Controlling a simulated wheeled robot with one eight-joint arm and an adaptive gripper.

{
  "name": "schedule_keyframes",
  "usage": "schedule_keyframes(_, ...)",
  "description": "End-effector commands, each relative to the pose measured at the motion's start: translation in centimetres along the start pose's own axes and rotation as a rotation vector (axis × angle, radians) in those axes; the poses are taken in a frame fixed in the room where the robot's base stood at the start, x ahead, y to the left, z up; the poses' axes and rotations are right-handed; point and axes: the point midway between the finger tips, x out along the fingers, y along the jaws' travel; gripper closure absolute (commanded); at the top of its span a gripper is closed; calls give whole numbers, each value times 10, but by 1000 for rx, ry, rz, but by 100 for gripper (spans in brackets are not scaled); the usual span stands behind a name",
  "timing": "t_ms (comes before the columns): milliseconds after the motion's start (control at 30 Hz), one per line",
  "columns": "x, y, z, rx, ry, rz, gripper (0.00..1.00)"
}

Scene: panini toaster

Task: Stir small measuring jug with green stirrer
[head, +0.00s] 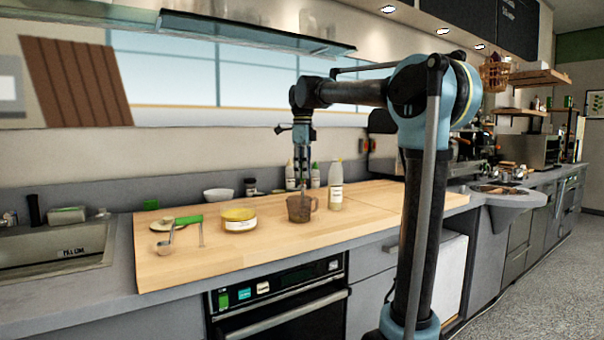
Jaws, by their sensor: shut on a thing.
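The small measuring jug (300,208) is a brownish, see-through cup with a handle on its right side, upright on the wooden board. My gripper (303,180) points straight down above the jug. It is shut on a thin upright stirrer, whose lower end reaches down to the jug's mouth. The stirrer's colour is too small to make out, and its tip is hidden by the jug wall. A separate green-handled tool (188,220) lies on the board at the left.
A yellow tub (238,219) stands left of the jug, and a pale bottle (335,187) close on its right. More bottles and a white bowl (218,194) stand behind. A metal ladle (166,243) is at the left. The board's front (200,270) is clear.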

Motion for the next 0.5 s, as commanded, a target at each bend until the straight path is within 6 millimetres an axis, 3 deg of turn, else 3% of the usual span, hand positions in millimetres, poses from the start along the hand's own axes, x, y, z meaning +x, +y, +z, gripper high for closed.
schedule_keyframes(200, 0, -11, 3, 0, 0, 0, 100)
schedule_keyframes(500, 0, -11, 4, 0, 0, 0, 100)
